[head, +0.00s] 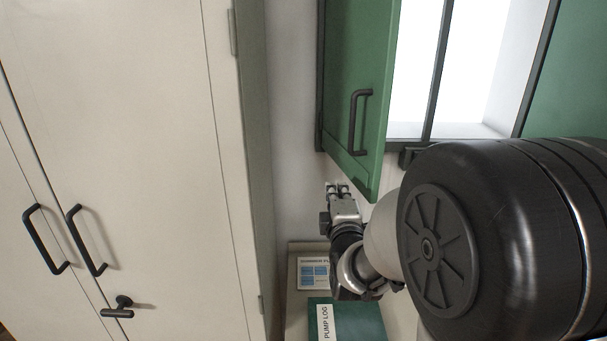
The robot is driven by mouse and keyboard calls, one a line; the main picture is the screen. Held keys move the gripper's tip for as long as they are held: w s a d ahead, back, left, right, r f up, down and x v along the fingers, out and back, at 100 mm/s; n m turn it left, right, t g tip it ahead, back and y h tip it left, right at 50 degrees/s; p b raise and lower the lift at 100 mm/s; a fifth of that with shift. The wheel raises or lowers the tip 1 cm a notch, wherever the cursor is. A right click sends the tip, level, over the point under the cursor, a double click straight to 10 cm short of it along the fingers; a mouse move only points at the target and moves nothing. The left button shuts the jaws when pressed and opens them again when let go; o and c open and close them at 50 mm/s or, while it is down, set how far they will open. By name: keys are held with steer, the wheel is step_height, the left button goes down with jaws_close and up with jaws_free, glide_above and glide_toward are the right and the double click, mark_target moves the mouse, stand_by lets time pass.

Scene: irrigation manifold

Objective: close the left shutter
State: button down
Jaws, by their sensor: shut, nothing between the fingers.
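The left shutter (371,90) is a green panel with a dark bar handle (358,122). It hangs on the left side of the dark window frame (438,60) and stands swung open toward me, so the bright opening shows to its right. My gripper (338,188) is just below the shutter's lower edge, to the left of its lowest corner. Its fingers are shut and hold nothing. I cannot tell whether the fingertips touch the shutter. Part of the sill is hidden behind my arm.
A tall cream cabinet (130,150) with dark handles fills the left side. Below my gripper are a posted sheet (313,273) and a green pump log (350,318). Another green shutter (570,90) is at the right. My arm blocks the lower right.

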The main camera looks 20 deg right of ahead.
steer(key=d, duration=0.1)
steer(key=w+d, duration=0.1)
steer(key=d, duration=0.1)
steer(key=w+d, duration=0.1)
steer(key=shift+d, duration=0.25)
steer(key=shift+d, duration=0.1)
